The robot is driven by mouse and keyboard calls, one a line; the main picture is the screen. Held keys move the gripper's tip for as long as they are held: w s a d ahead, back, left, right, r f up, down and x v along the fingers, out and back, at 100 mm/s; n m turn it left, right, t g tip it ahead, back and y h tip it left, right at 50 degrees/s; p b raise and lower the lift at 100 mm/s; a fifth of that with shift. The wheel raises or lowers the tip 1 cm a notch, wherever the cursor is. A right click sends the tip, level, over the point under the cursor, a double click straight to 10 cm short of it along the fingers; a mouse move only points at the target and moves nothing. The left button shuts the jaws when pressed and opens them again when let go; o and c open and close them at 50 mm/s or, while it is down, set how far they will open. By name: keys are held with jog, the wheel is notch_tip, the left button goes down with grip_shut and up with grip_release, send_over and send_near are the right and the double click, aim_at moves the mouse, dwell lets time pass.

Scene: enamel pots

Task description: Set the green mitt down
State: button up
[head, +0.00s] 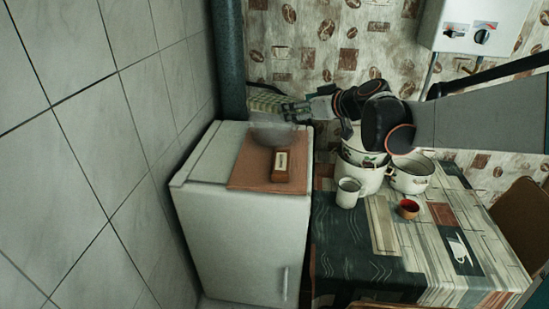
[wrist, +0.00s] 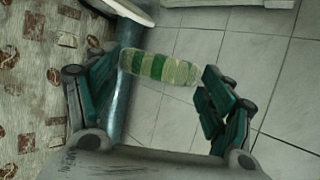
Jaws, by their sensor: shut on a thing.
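The green mitt (head: 266,101) shows in the head view as a pale green striped thing at the end of my gripper (head: 287,110), above the back of the white fridge top. In the wrist view the mitt (wrist: 160,68), banded green and pale, lies crosswise between the two green-padded fingers. My gripper is shut on it. The mitt is in the air, apart from the fridge top, with tiled surfaces behind it in the wrist view. Part of it is hidden by my gripper in the head view.
The white fridge (head: 245,235) bears a brown board (head: 240,178) with a small brown box (head: 280,167) and a blurry grey round thing (head: 272,134). A dark pipe (head: 228,60) stands behind. Pots, a mug (head: 348,192) and a red cup (head: 408,208) crowd the table at right.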

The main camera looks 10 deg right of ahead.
notch_tip(320, 180, down, 19)
jog(key=b, duration=0.4)
jog(key=shift+f, duration=0.15)
jog(key=shift+s, duration=0.1)
jog(key=shift+f+b, duration=0.25)
jog(key=shift+b, duration=0.05)
jog(key=o, duration=1.1)
jog(key=shift+s, duration=0.1)
